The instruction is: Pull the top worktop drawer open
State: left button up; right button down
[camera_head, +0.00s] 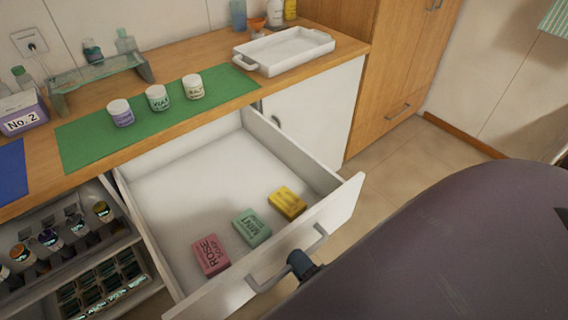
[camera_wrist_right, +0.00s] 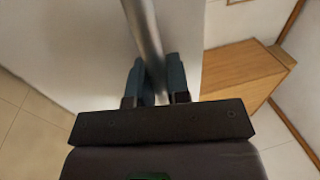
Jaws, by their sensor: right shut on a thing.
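The top worktop drawer (camera_head: 165,185) is white and stands well out from under the wooden worktop, with its inside in view. A pink rose soap (camera_head: 211,256), a green mint soap (camera_head: 251,228) and a yellow soap (camera_head: 288,202) lie on its floor near the front panel. The drawer's grey bar handle (camera_head: 265,283) is on the outer face of that panel. My right gripper (camera_head: 303,264) is at the handle; the right wrist view shows its two fingers (camera_wrist_right: 157,82) shut around the handle bar (camera_wrist_right: 145,35). My left gripper is not in view.
The wooden worktop (camera_head: 95,97) bears a green mat (camera_head: 85,140) with three white jars, a white tray (camera_head: 262,62) and a purple box (camera_head: 22,113). Racks with bottles (camera_head: 75,255) show below left. A wooden cabinet (camera_head: 400,60) stands right; the floor beside it is clear.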

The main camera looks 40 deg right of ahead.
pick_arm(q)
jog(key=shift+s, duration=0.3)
pick_arm(e)
jog(key=shift+s, duration=1.2)
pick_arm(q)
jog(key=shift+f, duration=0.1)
pick_arm(e)
jog(key=c, duration=1.1)
grip_release()
pick_arm(q)
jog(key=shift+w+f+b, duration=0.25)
jog(key=shift+b, duration=0.2)
pick_arm(e)
jog(key=s+f, duration=0.2)
jog(key=s, duration=0.8)
jog(key=shift+s+d, duration=0.2)
jog(key=shift+s, duration=0.1)
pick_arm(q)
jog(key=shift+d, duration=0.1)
